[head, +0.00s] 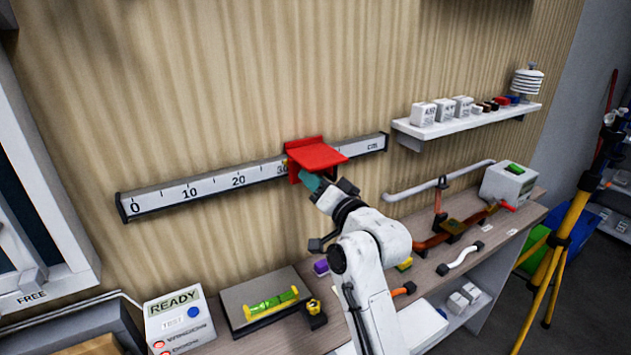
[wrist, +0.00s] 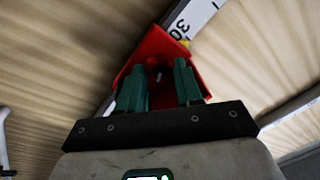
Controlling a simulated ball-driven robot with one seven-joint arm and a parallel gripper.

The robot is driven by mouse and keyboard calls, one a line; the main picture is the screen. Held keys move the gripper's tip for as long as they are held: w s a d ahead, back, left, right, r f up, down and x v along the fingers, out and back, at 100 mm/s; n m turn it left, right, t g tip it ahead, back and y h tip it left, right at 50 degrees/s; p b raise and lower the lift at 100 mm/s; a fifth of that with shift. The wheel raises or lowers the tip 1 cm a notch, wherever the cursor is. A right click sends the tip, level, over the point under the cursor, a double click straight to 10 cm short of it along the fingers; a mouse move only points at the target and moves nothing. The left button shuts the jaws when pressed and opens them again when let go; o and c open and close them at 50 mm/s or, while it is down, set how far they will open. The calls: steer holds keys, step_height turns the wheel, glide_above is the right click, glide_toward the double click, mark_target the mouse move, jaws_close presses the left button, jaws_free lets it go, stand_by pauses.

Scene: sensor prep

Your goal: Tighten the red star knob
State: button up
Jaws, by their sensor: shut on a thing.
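A red slider (head: 318,156) sits on the long grey ruler rail (head: 210,184) near the 30 mark, with a flat plate sticking out from the wall. My gripper (head: 311,180) is just below this plate, its green fingers at the slider's underside. In the wrist view, the two fingers of my gripper (wrist: 160,85) stand apart with red material between them, and the slider (wrist: 150,46) fills the space ahead. The fingers are shut on the red star knob. The knob's star outline cannot be made out, as the fingers and the slider's shade hide it.
A white wall shelf (head: 470,126) with labelled blocks is at the upper right. A yellow tripod (head: 568,225) stands at the right.

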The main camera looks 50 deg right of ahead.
steer(key=o, duration=0.8)
steer(key=shift+c, duration=0.2)
steer(key=b+v, duration=0.2)
steer(key=v, duration=0.8)
steer(key=shift+s, duration=0.35)
